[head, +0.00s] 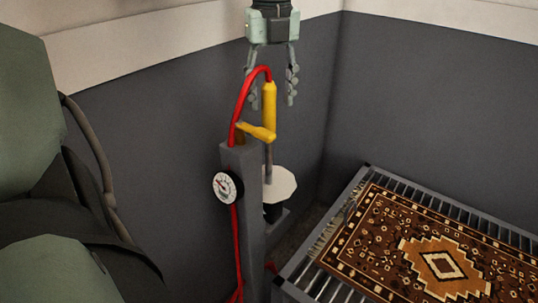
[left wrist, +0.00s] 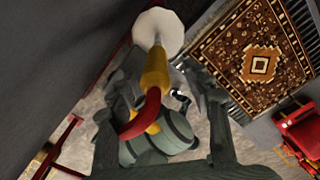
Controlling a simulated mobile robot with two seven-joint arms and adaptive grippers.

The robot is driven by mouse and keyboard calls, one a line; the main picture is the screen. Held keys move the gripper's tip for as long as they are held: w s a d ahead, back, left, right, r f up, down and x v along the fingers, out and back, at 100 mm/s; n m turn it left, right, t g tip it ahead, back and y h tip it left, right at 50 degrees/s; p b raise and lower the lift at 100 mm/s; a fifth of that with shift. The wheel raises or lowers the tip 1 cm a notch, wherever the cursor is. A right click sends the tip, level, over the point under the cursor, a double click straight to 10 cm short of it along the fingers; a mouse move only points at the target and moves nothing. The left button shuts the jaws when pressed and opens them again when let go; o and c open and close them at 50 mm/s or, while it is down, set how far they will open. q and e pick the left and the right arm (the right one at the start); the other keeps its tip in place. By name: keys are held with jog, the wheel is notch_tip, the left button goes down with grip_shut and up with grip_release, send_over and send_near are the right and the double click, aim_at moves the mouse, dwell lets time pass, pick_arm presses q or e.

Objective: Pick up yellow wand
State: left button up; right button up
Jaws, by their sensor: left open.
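The yellow wand (head: 269,105) stands upright beside a grey post, with a red hose curving from its top and a thin stem reaching down to a white disc. It also shows in the left wrist view (left wrist: 155,68), with its hose end nearest the camera. My left gripper (head: 272,98) points down from above, open and empty. Its two fingers appear on either side of the wand's upper part in both views. I see no contact, and the exact depth between them is unclear. My right gripper is not in view.
The grey post (head: 249,220) carries a round gauge (head: 228,187) and a yellow lever (head: 256,131) close to the wand. A patterned rug (head: 420,250) lies on a slatted rack at right. Dark walls stand behind. A red object (left wrist: 300,135) shows at right in the left wrist view.

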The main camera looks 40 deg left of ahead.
aim_at(269, 111)
pick_arm(q)
jog(key=f, duration=0.4)
jog(key=shift+a+f, duration=0.2)
jog(key=shift+a, duration=0.15)
grip_shut()
jog(key=shift+r, duration=0.1)
